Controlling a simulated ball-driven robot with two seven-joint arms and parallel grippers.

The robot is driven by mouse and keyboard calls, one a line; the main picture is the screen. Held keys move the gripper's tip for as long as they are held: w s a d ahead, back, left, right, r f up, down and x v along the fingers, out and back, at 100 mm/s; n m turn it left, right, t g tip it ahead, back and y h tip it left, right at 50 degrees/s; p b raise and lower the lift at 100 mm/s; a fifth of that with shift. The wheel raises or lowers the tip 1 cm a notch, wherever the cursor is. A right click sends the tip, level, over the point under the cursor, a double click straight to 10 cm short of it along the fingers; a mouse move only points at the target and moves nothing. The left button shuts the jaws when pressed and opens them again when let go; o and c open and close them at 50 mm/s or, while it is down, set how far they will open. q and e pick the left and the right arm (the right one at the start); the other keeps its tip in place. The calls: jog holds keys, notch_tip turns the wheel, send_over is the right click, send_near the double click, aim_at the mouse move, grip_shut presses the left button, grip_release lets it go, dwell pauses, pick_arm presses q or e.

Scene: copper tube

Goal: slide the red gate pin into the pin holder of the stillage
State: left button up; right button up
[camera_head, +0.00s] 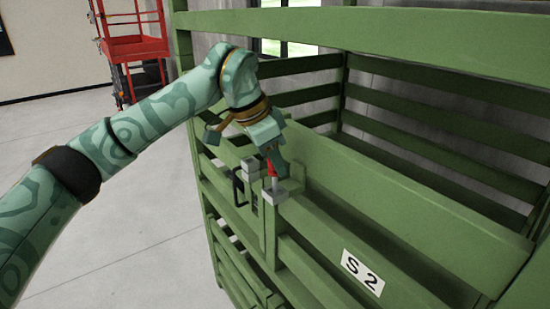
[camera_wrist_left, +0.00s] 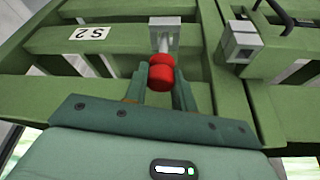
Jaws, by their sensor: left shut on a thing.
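The red gate pin (camera_head: 271,169) is upright in the head view, held at its red head by my left gripper (camera_head: 274,160). In the left wrist view the red head (camera_wrist_left: 161,72) sits between the two fingers, and the pin's grey shank points at a pale grey bracket (camera_wrist_left: 165,30) on the green stillage (camera_wrist_left: 110,42). The bracket also shows in the head view (camera_head: 277,194), directly below the pin. The shank's lower end meets or overlaps the bracket; I cannot tell how deep it sits. My right gripper is out of view.
A second grey block (camera_head: 250,166) stands on the stillage beside the bracket, near a black handle (camera_head: 237,187). A white S2 label (camera_head: 362,272) is on the front rail. Green slats surround the open stillage. A red lift (camera_head: 132,46) stands far behind on open floor.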

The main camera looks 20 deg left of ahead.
aim_at(275, 176)
pick_arm(q)
jog(key=shift+f+b, duration=1.6)
jog(key=shift+f, duration=0.55)
jog(key=o, duration=1.1)
jog(key=shift+r, duration=0.1)
jog(key=v, duration=1.6)
jog(key=shift+r+b, duration=0.1)
jog(key=shift+b, duration=0.25)
